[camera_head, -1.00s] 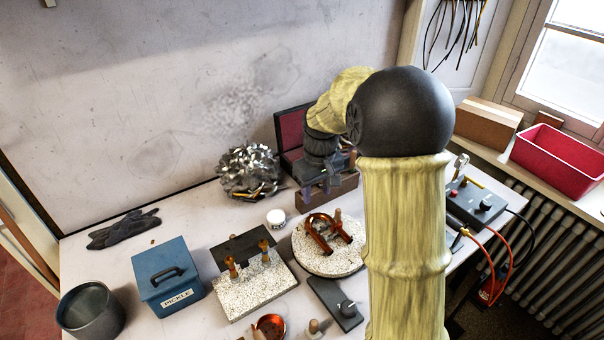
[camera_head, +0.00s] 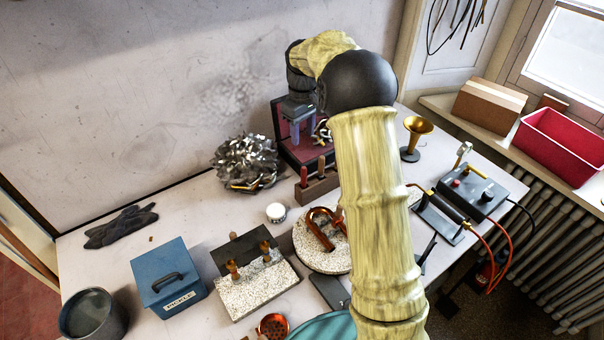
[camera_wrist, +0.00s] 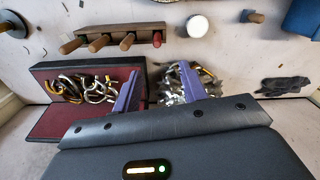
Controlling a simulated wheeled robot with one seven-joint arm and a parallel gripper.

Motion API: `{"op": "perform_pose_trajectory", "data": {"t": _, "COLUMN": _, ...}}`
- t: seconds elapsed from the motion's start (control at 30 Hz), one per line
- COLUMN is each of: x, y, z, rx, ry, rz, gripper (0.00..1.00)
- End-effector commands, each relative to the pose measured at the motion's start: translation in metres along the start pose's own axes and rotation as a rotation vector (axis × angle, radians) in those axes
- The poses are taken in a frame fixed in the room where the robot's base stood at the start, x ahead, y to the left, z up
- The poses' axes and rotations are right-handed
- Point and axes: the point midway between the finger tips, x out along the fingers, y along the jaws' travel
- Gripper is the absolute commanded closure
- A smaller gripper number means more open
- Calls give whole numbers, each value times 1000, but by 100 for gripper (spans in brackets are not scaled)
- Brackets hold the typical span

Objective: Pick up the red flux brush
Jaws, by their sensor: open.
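A dark brown wooden rack (camera_head: 318,187) stands on the bench in front of the open case, with several handles in it. The red handle (camera_head: 304,177) at its left end looks like the flux brush. In the wrist view the red brush (camera_wrist: 156,40) is at the right end of the rack (camera_wrist: 112,35), beside wooden handles. My gripper (camera_head: 298,135) is open and empty, above the red-lined case and behind the rack. In the wrist view my gripper's (camera_wrist: 158,85) purple fingers stand apart, and the brush lies beyond them. My arm hides part of the bench.
The open red-lined case (camera_wrist: 85,118) holds metal rings. A heap of shiny metal scrap (camera_head: 247,162) lies left of it. A white jar (camera_head: 276,212) and a round speckled board (camera_head: 318,255) stand nearer. A brass horn bell (camera_head: 418,126) stands right of my arm.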

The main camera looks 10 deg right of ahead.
Motion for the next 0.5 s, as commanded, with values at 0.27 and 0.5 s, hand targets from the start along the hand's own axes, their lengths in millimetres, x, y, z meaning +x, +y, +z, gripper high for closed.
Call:
{"op": "perform_pose_trajectory", "data": {"t": 0.27, "x": 0, "y": 1, "z": -1, "rx": -4, "ry": -2, "rz": -1, "gripper": 57}}
{"op": "perform_pose_trajectory", "data": {"t": 0.5, "x": 6, "y": 0, "z": -1, "rx": -3, "ry": -4, "rz": -2, "gripper": 57}}
